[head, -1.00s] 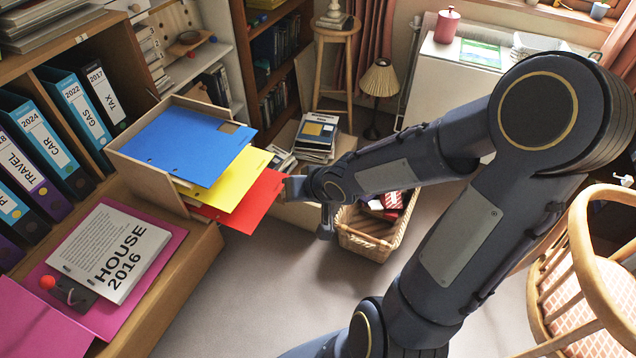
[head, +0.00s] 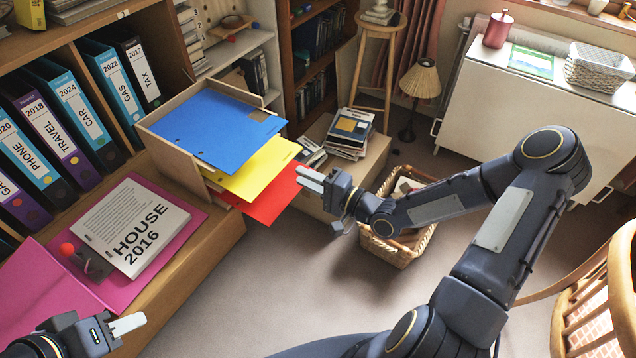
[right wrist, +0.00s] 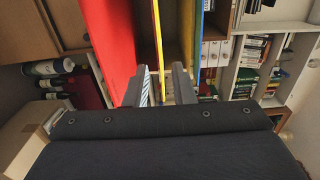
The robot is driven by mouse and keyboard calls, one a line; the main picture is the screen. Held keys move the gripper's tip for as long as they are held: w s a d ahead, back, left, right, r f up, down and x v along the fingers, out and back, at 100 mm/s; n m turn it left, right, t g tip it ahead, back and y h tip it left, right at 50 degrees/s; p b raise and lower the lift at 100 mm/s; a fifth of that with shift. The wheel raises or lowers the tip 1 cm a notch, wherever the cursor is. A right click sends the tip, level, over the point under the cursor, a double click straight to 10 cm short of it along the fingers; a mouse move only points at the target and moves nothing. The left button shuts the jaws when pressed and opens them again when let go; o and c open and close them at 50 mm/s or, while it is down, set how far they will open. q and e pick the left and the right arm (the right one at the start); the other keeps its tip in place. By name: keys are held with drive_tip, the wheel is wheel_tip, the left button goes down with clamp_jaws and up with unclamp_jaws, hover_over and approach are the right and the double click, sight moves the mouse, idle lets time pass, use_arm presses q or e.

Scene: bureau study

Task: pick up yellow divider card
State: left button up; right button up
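The yellow divider card (head: 262,172) sticks out of a wooden letter tray (head: 172,165), between a blue card (head: 215,128) above and a red card (head: 270,203) below. My right gripper (head: 311,178) is just right of the cards' protruding edges, fingers pointing at them. In the right wrist view its fingers (right wrist: 162,88) are apart, with the yellow card's edge (right wrist: 158,40) lined up between them; whether it reaches between the tips is unclear. Red is left and blue right there. My left gripper (head: 127,324) is at the lower left, partly cut off; its finger gap is not clear.
A HOUSE 2016 document (head: 132,225) lies on a pink folder (head: 185,205) on the wooden shelf top, left of the tray. Ring binders (head: 75,115) stand behind. A wicker basket (head: 405,250) and a stack of books (head: 350,130) are beyond my right gripper. Open carpet lies in front.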

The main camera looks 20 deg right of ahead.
drive_tip(key=shift+b+x, duration=0.6)
drive_tip(key=shift+x, duration=2.35)
clamp_jaws()
drive_tip(key=shift+r, duration=0.2)
drive_tip(key=r+p+v, duration=0.1)
drive_tip(key=p+v, duration=0.6)
drive_tip(key=v, duration=1.8)
drive_tip(key=shift+s+d, duration=0.2)
idle(1.0)
drive_tip(key=shift+r, duration=0.1)
